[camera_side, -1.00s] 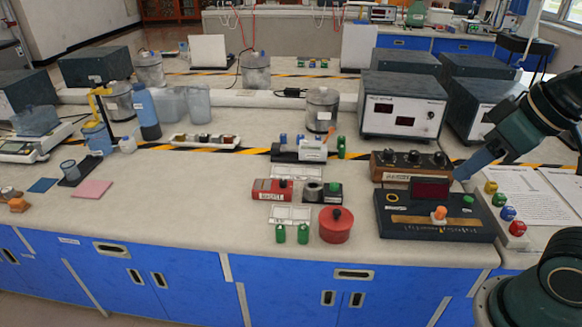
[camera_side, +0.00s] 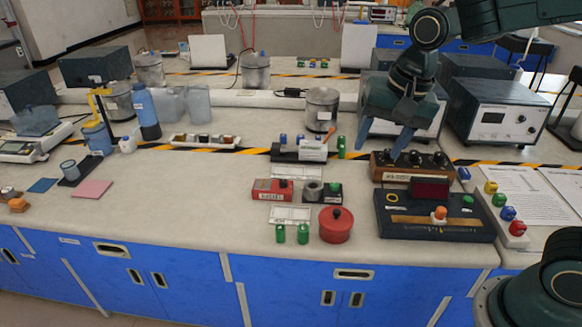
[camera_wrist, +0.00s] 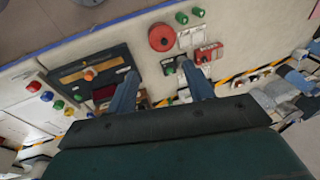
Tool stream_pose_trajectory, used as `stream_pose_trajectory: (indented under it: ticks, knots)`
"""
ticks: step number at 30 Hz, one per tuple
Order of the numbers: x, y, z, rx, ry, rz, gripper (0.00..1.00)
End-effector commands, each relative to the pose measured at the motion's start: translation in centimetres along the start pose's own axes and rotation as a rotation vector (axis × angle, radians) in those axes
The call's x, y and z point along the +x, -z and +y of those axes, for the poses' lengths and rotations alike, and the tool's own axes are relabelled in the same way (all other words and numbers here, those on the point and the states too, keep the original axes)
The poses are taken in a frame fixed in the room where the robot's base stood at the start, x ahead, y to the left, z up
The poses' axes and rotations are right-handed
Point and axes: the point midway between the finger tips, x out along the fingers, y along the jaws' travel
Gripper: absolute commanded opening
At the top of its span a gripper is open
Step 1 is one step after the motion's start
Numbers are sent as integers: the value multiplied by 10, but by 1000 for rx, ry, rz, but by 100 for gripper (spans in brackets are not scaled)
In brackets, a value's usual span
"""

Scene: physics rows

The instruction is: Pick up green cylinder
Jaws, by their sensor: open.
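Two small green cylinders stand side by side near the bench's front edge, a left one (camera_side: 280,234) and a right one (camera_side: 303,234). In the wrist view the pair shows at the top, one cylinder (camera_wrist: 181,18) beside the other (camera_wrist: 198,12). Another green cylinder (camera_side: 341,147) stands farther back by the striped tape. My gripper (camera_side: 381,146) is open and empty, fingers pointing down above the bench, behind and right of the front pair. In the wrist view its two fingers (camera_wrist: 158,70) are spread apart, with nothing between them.
A red lidded pot (camera_side: 336,225) stands just right of the front pair. A black control panel (camera_side: 434,229) and a knob box (camera_side: 388,174) lie farther right. A red device (camera_side: 271,190) sits behind the pair. Bench left of the pair is clear.

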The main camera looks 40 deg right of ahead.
Motion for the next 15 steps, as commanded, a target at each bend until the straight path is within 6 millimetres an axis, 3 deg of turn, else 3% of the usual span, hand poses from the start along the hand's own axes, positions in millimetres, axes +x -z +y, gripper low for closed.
stream_pose_trajectory:
  ticks: [15]
  knots:
    - [98, 15, -72, 482, -144, -68, 52]
